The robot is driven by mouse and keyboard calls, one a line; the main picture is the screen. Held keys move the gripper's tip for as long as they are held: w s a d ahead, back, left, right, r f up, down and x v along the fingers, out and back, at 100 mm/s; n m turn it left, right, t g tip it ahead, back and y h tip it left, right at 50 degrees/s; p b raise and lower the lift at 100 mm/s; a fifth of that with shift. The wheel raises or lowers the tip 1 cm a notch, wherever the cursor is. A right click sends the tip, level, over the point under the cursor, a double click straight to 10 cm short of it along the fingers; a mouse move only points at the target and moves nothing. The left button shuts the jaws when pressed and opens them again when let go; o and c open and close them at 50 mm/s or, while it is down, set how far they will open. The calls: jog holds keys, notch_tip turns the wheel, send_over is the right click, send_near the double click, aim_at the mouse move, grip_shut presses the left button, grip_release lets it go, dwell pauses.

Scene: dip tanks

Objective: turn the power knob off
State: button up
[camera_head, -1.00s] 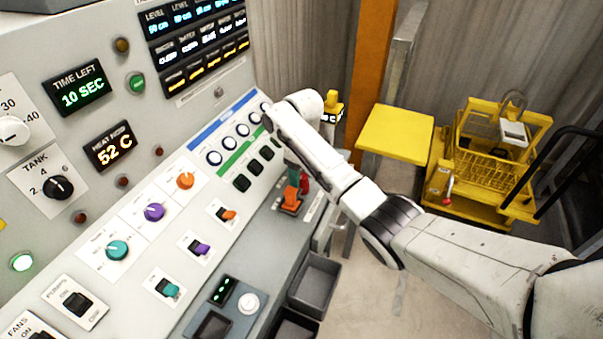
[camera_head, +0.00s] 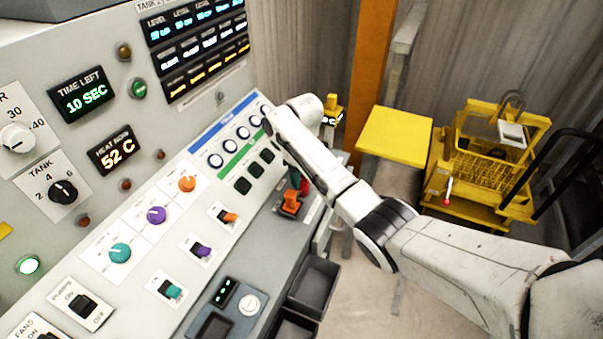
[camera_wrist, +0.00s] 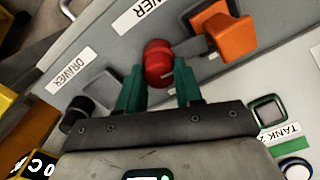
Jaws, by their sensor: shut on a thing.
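A red knob (camera_wrist: 157,62) is between the two green fingertips of my gripper (camera_wrist: 158,88) in the wrist view, and the gripper is shut on it. A label ending in "WER" (camera_wrist: 140,14) is near it, its start cut off. A large orange handle (camera_wrist: 228,36) stands beside the knob, apart from the fingers. In the head view my gripper (camera_head: 298,181) is at the far right end of the console, mostly hidden by my arm. A bit of red (camera_head: 305,187) and the orange handle (camera_head: 289,206) show there. The knob's pointer position cannot be read.
A black knob (camera_wrist: 76,112) is left of the gripper in the wrist view, near a "DRAWER" label (camera_wrist: 74,70). The sloped console (camera_head: 150,255) carries coloured dials and switches. Dark open bins (camera_head: 314,284) are below its edge. A yellow cart (camera_head: 485,165) stands at right.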

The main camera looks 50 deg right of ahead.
aim_at(304, 178)
jog(key=m+p, duration=0.2)
jog(key=m, duration=0.1)
jog(key=shift+r+m, duration=0.2)
jog(key=shift+m, duration=0.1)
jog(key=m+p, duration=0.2)
jog(key=m, duration=0.2)
jog(key=shift+m, duration=0.3)
jog(key=m+p, duration=0.1)
jog(key=m, duration=0.3)
jog(key=shift+p, duration=0.3)
jog(key=shift+d+f+m, duration=0.1)
jog(key=shift+d+m, duration=0.05)
jog(key=shift+m, duration=1.85)
jog(key=o, duration=1)
jog(key=shift+s, duration=0.1)
jog(key=shift+o, duration=0.2)
notch_tip(304, 178, up, 11)
jog(key=shift+s+f, duration=0.15)
